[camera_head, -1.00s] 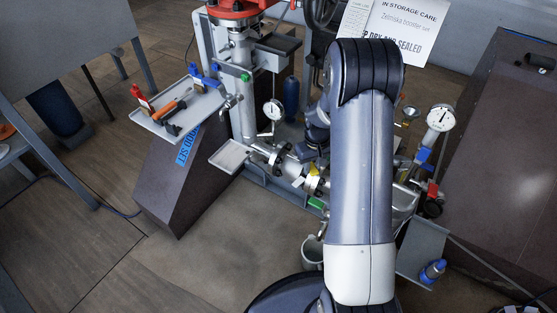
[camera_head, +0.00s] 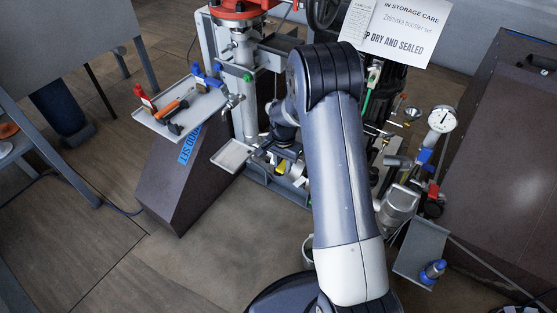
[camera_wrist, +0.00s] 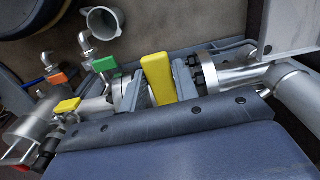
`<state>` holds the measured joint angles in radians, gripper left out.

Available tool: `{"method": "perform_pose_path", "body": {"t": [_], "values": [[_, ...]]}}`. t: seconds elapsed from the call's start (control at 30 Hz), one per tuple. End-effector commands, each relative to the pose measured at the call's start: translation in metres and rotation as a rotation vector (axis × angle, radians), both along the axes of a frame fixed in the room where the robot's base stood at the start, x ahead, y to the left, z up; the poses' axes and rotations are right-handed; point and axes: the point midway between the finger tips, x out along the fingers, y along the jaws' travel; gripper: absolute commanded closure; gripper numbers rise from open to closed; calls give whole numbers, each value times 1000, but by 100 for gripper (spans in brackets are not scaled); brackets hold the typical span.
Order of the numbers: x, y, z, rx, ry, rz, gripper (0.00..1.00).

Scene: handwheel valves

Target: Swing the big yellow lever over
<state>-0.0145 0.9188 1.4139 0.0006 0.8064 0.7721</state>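The big yellow lever (camera_wrist: 158,77) stands up from a flanged pipe in the middle of the wrist view. My gripper (camera_wrist: 163,84) has its two grey fingers apart, one on each side of the lever. The lever shows between them, very close to both; I cannot tell whether either finger touches it. In the head view my gripper (camera_head: 278,155) is low at the pipe run, and my arm and wrist hide much of the valve there.
A smaller yellow handle (camera_wrist: 67,106), a green handle (camera_wrist: 103,64) and an orange handle (camera_wrist: 52,79) sit to the left. A tool tray (camera_head: 180,113), a small empty tray (camera_head: 232,155) and a gauge (camera_head: 442,119) stand around the pipework.

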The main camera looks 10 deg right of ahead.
Motion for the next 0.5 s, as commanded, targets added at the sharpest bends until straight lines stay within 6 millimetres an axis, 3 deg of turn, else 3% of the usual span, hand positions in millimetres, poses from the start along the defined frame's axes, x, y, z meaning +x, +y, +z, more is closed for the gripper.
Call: {"method": "perform_pose_path", "body": {"t": [0.23,0.5], "values": [[-1,-2,0,0,1,2,52],[-1,-2,2,-1,2,3,52]]}}
